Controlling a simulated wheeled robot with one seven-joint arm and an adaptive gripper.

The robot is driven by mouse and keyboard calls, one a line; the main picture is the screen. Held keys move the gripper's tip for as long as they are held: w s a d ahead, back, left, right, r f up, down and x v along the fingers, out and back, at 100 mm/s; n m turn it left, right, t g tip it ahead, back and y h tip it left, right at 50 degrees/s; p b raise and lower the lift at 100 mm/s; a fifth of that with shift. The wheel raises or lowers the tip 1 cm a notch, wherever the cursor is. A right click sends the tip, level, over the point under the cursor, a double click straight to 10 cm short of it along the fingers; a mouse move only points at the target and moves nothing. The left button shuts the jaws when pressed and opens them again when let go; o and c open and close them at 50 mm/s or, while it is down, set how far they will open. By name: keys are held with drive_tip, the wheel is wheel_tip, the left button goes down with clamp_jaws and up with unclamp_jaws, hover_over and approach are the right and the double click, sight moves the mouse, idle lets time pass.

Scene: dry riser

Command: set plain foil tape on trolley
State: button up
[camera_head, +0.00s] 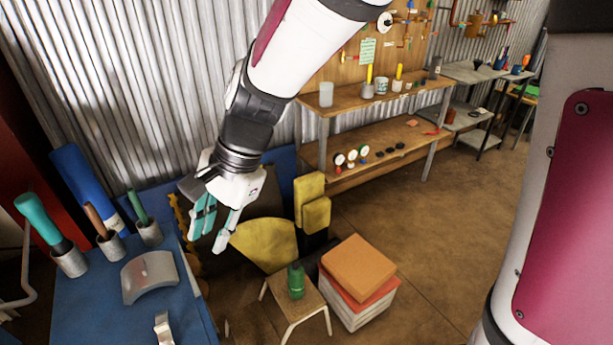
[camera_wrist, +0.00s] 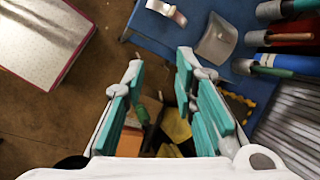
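My gripper (camera_head: 206,240) hangs above the floor, to the right of a blue table (camera_head: 85,320). Its teal-padded fingers are apart with nothing between them, as the wrist view (camera_wrist: 159,62) also shows. A small silvery band-like piece (camera_head: 163,328) lies near the front of the blue table; it also shows at the top of the wrist view (camera_wrist: 167,11). A curved grey metal piece (camera_head: 149,276) lies behind it and also shows in the wrist view (camera_wrist: 217,39). I cannot tell whether either is the plain foil tape, and no trolley is clearly recognisable.
Grey cups with tool handles (camera_head: 70,260) stand along the table's back. A stool (camera_head: 307,303) with a green bottle (camera_head: 296,282) and a stack of orange and white blocks (camera_head: 357,270) stand below right. A wooden workbench (camera_head: 375,97) lines the wall.

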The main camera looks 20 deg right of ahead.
drive_tip(key=s+d+r+n+t+h, duration=0.1)
drive_tip(key=s+d+r+n, duration=0.2)
drive_tip(key=d, duration=0.4)
drive_tip(key=s+d+r+n+t+h, duration=0.2)
drive_tip(key=s+d+r+n, duration=0.1)
drive_tip(key=s+d, duration=0.3)
drive_tip(key=s+d+r+n+t+h, duration=0.1)
drive_tip(key=s+d+r+n+h, duration=0.1)
drive_tip(key=s+d, duration=0.3)
drive_tip(key=d+r+n, duration=0.1)
drive_tip(key=d, duration=0.2)
drive_tip(key=shift+d+n+t, duration=0.25)
drive_tip(key=shift+n+t, duration=0.05)
drive_tip(key=shift+n, duration=0.1)
drive_tip(key=shift+a, duration=0.1)
